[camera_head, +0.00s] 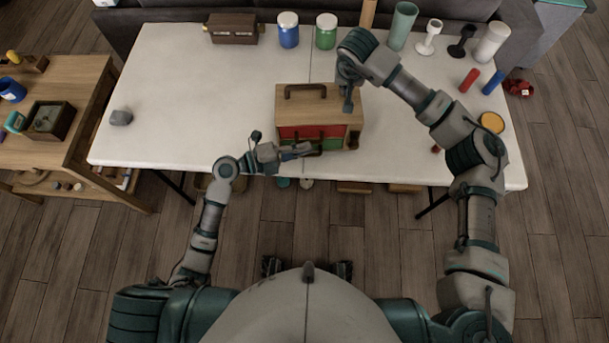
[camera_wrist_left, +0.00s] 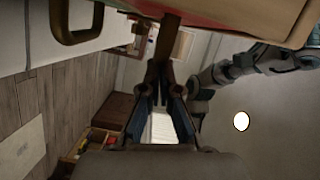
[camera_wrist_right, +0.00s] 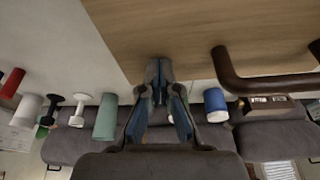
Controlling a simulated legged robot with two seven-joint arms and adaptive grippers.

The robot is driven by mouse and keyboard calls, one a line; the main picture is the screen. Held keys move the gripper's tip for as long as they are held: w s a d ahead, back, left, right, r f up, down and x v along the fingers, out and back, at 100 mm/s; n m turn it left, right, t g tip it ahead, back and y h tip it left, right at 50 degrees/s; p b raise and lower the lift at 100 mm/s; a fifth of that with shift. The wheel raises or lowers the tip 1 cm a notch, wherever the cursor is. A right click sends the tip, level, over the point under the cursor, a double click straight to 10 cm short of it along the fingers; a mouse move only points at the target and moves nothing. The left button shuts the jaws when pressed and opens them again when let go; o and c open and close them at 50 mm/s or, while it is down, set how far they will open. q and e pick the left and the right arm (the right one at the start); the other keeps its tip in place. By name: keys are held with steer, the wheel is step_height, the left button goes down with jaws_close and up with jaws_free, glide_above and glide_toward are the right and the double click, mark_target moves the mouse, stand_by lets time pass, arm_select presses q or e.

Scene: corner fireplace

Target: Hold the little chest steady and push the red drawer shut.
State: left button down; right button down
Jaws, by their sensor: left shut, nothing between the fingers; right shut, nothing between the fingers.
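The little wooden chest (camera_head: 301,105) stands near the front edge of the white table, with a dark handle (camera_head: 305,88) on top. Its red drawer (camera_head: 297,132) faces me; how far it stands out is hard to tell. A strip of red also shows at the top of the left wrist view (camera_wrist_left: 195,12). My left gripper (camera_head: 309,149) is shut and empty at the chest's front, its tips close to a dark bar (camera_wrist_left: 167,38); contact is unclear. My right gripper (camera_head: 347,106) is shut and empty, pointing down at the right part of the chest's top (camera_wrist_right: 170,30).
Blue (camera_head: 288,30) and green (camera_head: 326,31) jars and a dark box (camera_head: 232,28) stand at the table's back. Red (camera_head: 469,80) and blue (camera_head: 493,82) cylinders lie at the right.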

steer(key=shift+s+a+f, duration=0.1)
steer(key=shift+s+f, duration=0.05)
steer(key=shift+f, duration=0.2)
arm_select(q)
steer(key=s+a+r, duration=0.1)
steer(key=s+a, duration=0.6)
steer(key=a, duration=0.1)
steer(key=shift+s+a, duration=0.3)
steer(key=shift+a, duration=0.1)
steer(key=shift+r, duration=0.2)
arm_select(e)
steer(key=shift+r, duration=0.15)
